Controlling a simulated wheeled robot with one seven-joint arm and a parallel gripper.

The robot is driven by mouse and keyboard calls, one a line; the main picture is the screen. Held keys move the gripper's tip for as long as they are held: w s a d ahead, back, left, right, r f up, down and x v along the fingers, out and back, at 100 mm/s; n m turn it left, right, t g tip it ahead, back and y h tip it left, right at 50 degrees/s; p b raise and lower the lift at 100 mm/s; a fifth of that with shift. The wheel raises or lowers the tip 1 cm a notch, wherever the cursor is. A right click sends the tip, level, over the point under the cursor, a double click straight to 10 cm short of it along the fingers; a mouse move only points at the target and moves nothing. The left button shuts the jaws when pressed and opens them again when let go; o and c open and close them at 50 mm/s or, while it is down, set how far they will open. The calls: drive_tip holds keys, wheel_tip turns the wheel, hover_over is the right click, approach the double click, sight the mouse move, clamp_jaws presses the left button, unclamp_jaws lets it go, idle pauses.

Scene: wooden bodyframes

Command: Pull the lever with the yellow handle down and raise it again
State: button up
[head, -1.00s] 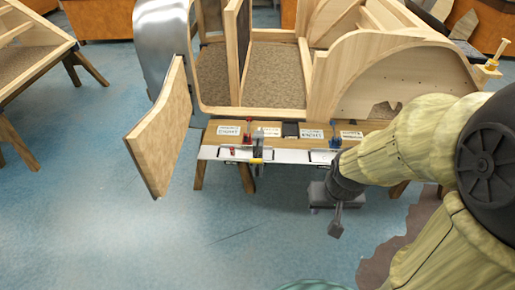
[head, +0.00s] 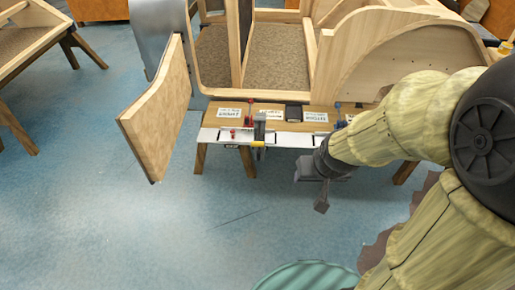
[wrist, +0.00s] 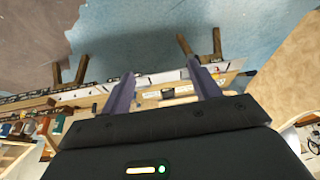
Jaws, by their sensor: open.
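The lever is a dark grey upright piece with a small yellow handle (head: 257,144) at its lower end, on the front of a narrow white panel (head: 210,135) in the head view. My gripper (head: 320,194) is right of the lever and lower in the picture, apart from it. In the wrist view my gripper (wrist: 164,82) has its two fingers spread with nothing between them. The panel's edge runs across behind the fingers there, and I cannot make out the yellow handle in that view.
A red fitting (head: 233,133) sits just left of the lever and a blue one (head: 338,112) to the right. A wooden bodyframe (head: 405,55) stands behind the panel. An open wooden door (head: 160,110) juts out at left.

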drive_tip(key=w+a+f+t+b, duration=0.3)
drive_tip(key=a+f+t+b, duration=0.3)
drive_tip(key=b, duration=0.8)
drive_tip(key=w+a+f+t+h+b, duration=0.1)
drive_tip(key=w+a+f+t+b, duration=0.2)
drive_tip(key=a+f+t+b, duration=0.4)
drive_tip(key=a+b, duration=0.2)
drive_tip(key=b, duration=0.6)
drive_tip(key=shift+a+f+m+t, duration=0.2)
drive_tip(key=shift+f+m+t, duration=0.1)
drive_tip(key=shift+f+m, duration=0.1)
drive_tip(key=shift+w+r, duration=0.1)
